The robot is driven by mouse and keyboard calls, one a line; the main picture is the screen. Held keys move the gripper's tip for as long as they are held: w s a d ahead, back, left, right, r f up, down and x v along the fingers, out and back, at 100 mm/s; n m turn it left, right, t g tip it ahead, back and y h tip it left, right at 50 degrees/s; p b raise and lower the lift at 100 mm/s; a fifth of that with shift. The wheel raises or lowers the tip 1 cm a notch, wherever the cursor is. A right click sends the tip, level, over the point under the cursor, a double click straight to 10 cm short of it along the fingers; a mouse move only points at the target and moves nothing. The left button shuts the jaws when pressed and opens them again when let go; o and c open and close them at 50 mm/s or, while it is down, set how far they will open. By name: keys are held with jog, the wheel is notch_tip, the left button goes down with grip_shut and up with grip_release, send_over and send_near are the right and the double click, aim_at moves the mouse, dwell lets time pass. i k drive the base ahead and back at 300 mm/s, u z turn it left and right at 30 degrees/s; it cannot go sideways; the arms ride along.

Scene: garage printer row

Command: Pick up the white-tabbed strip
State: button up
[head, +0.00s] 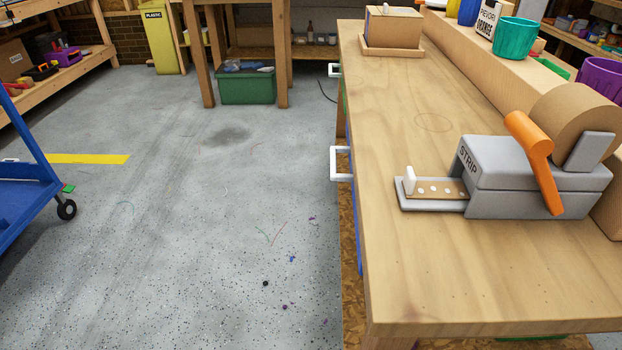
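The white-tabbed strip (440,189) is a flat brown piece with a row of several white dots. It lies on the grey outfeed tray (425,206) of the grey machine marked STRIP (525,185). A white upright tab (410,178) stands at its left end. The strip's right end meets the machine's body, and I cannot tell if it continues inside. The machine has an orange lever (533,155) and a large brown roll (578,122). My gripper is not in view.
The wooden bench (400,270) is clear in front of the machine and behind it up to a cardboard box (393,27). White handles (341,163) stick out from the bench's left side. A blue cart (30,185) stands far left. The floor between is open.

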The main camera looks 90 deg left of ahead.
aim_at(413, 189)
jog(key=k, duration=1.2)
jog(key=u, duration=1.2)
